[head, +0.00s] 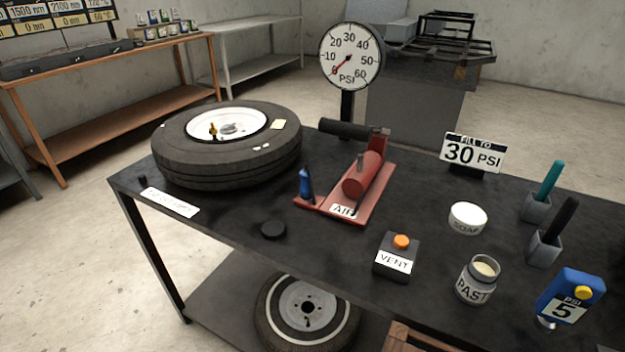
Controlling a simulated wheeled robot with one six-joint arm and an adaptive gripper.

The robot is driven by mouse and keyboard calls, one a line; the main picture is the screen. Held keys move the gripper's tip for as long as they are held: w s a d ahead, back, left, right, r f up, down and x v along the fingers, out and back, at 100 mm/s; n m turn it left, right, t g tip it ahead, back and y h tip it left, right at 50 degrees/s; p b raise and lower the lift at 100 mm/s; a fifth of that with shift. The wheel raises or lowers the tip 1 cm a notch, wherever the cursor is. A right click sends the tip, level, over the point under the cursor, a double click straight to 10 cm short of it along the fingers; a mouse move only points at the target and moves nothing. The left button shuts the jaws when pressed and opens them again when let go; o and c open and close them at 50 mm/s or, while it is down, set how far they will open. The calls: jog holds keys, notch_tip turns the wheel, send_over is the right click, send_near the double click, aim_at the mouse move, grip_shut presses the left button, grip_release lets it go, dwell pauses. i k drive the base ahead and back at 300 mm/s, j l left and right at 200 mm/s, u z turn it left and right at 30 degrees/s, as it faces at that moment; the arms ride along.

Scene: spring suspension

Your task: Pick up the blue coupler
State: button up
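The blue coupler (305,184) appears to be the small upright blue piece at the left end of the red air pump (361,183), which is labelled AIR. It stands on or against the pump's red base; I cannot tell how it is held there. It is on the black-topped table (330,258), just right of the tire (215,162). My gripper is not in view.
A round black cap (273,230) lies in front of the coupler. A VENT button box (394,261), paste jar (477,280), soap tub (467,218) and blue PSI device (569,297) stand to the right. A pressure gauge (350,56) rises behind. The front left tabletop is mostly clear.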

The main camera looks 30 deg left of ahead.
aim_at(306, 194)
jog(key=k+u, duration=0.25)
jog(key=u, duration=0.25)
jog(key=k+u, duration=0.3)
jog(key=u, duration=0.2)
jog(key=k+j+u, duration=0.15)
jog(key=u, duration=0.35)
jog(key=k+j, duration=0.05)
jog(key=k, duration=0.05)
